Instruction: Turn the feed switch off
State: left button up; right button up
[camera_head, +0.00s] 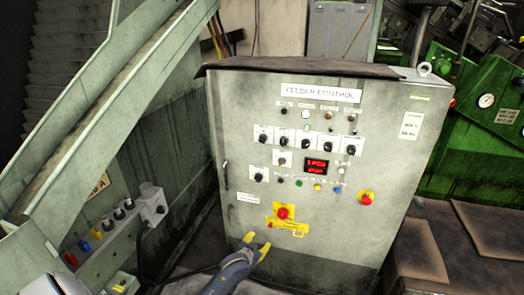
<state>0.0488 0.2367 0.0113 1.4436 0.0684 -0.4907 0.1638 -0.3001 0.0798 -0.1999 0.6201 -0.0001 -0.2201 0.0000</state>
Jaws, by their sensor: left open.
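The pale green control cabinet (240,105) stands in the middle, labelled FEEDER CONTROL. Its front has a row of black rotary switches, including one at the left end (263,138) and one at the right end (350,149). Another black switch (258,177) sits lower left. The small labels are too blurred to tell which is the feed switch. My left gripper (257,245), with yellow fingertips, is open and empty. It is in front of the cabinet's lower part, below the red emergency button (284,212) on its yellow plate. My right gripper is out of view.
A red digital display (316,167) and coloured buttons sit mid-panel. A second red button (366,198) is at right. A sloping chute (110,110) and a side box with connectors (120,212) stand left. Green machinery (475,130) is at right.

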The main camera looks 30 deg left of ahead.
pick_arm(q)
jog(key=w+a+r+n+t, duration=0.1)
jog(key=w+r, duration=0.1)
jog(key=r, duration=0.6)
jog(key=w+a+r+t, duration=0.1)
jog(key=w+r+t, duration=0.1)
jog(key=r, duration=0.7)
jog(key=n+t+y, duration=0.1)
jog(key=t+y, duration=0.1)
send_near(262, 141)
notch_tip(262, 141, down, 6)
jog(key=s+d, duration=0.2)
jog(key=s+r+n, duration=0.3)
jog(key=s+r, duration=0.1)
jog(key=r, duration=0.2)
jog(key=shift+y, duration=0.4)
jog(key=x, duration=1.7)
jog(key=shift+a, duration=0.1)
jog(key=shift+f, duration=0.1)
jog(key=shift+c, duration=0.5)
grip_shut()
